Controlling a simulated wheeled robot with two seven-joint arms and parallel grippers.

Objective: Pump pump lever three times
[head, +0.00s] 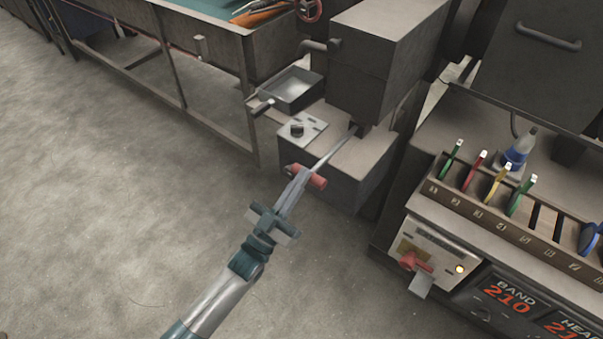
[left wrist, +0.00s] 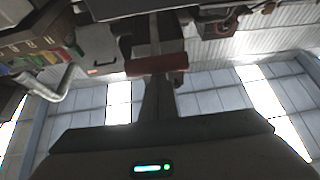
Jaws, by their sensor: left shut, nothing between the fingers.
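The pump lever is a thin metal rod (head: 335,150) with a red crossbar handle (head: 317,181). It sticks out from a slot in the dark grey pump block and slopes down toward me. My left gripper (head: 299,174) is shut and empty, with its fingertips over the middle of the red handle. In the left wrist view the red handle (left wrist: 172,63) crosses just beyond the shut fingers (left wrist: 157,85). Whether the fingers touch the handle, I cannot tell. My right gripper is not in view.
A metal tray (head: 292,88) and a plate with a black knob (head: 297,130) sit beside the pump. A bench (head: 465,205) on the right holds coloured-handled tools and a red-knobbed control panel (head: 425,255). The floor (head: 110,200) on the left is clear.

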